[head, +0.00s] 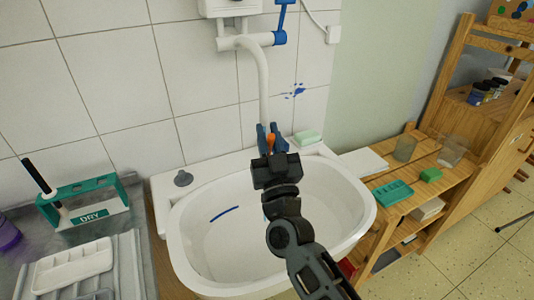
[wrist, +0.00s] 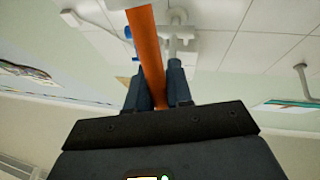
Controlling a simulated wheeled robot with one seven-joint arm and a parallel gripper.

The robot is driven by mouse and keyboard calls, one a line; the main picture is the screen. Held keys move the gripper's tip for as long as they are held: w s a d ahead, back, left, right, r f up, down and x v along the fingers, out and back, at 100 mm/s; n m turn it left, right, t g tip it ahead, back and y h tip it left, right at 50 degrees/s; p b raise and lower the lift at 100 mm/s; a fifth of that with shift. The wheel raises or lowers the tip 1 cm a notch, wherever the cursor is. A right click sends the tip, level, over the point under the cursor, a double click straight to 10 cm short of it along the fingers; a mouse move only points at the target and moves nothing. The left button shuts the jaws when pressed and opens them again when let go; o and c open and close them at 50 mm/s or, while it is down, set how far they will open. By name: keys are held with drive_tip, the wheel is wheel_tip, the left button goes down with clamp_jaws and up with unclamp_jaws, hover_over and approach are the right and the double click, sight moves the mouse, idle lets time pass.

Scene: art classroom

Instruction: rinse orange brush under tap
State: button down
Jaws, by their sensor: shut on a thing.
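My gripper (head: 269,132) is shut on the orange brush (head: 271,144) above the back part of the white sink (head: 350,215). Only a short orange piece shows between the fingers in the head view. In the wrist view the orange handle (wrist: 148,50) rises, slightly tilted, from between the dark blue fingers. The white tap (head: 263,75) comes down from the wall just behind the gripper, and its lower end is hidden there. The tap's blue lever (head: 280,38) is at its right. I cannot tell whether water runs or where the bristles are.
A green rack marked DRY (head: 92,206) stands left of the sink, holding a dark-handled brush (head: 38,175). A white palette tray (head: 72,268) lies in front of it. A grey plug (head: 183,178) sits on the sink's rim. A wooden shelf (head: 420,185) with jars stands right.

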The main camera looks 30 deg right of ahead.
drive_tip(key=shift+s+d, duration=0.1)
drive_tip(key=shift+d, duration=0.15)
idle(0.4)
drive_tip(key=shift+a+p, duration=0.3)
drive_tip(key=shift+p, duration=0.05)
idle(0.5)
drive_tip(key=shift+s+a+p, duration=0.2)
drive_tip(key=shift+s+p, duration=0.25)
drive_tip(key=shift+s, duration=0.15)
drive_tip(key=shift+s+a+p, duration=0.15)
drive_tip(key=shift+s+p, duration=0.3)
drive_tip(key=shift+s, duration=0.1)
drive_tip(key=shift+s+a+p, duration=0.3)
drive_tip(key=shift+s+p, duration=0.2)
drive_tip(key=shift+s, duration=0.6)
drive_tip(key=shift+s+a+p, duration=0.25)
drive_tip(key=shift+s+p, duration=0.25)
drive_tip(key=shift+s, duration=0.55)
